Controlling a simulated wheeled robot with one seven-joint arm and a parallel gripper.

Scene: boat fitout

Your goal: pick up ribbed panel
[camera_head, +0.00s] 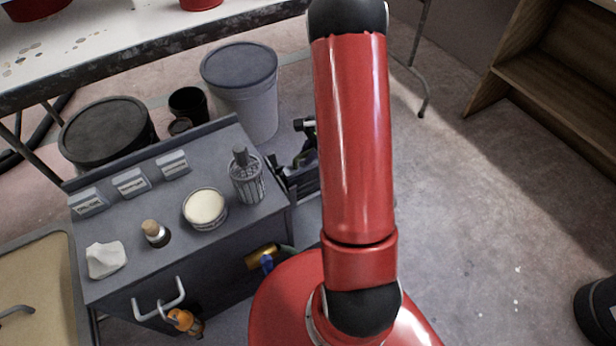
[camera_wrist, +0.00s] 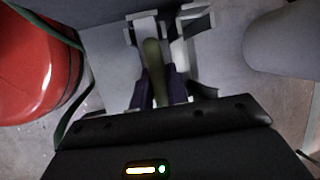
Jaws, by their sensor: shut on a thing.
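My gripper (camera_head: 297,172) is low beside the right side of the grey cabinet, partly hidden by my red arm. In the wrist view my gripper (camera_wrist: 161,84) has its dark fingers closed around a narrow olive-green piece (camera_wrist: 153,58), which I take to be the ribbed panel. It is seen nearly edge-on, and I cannot make out ribs. Pale grey bracket-like parts lie just beyond it. In the head view the held piece is mostly hidden among the dark gripper parts.
The grey cabinet (camera_head: 165,218) bears a cream-topped tin (camera_head: 205,208), a ribbed metal canister (camera_head: 247,180), a corked jar (camera_head: 155,233) and labelled boxes. A lidded grey bin (camera_head: 243,95) stands behind the gripper. Open floor (camera_head: 470,220) lies right of my arm.

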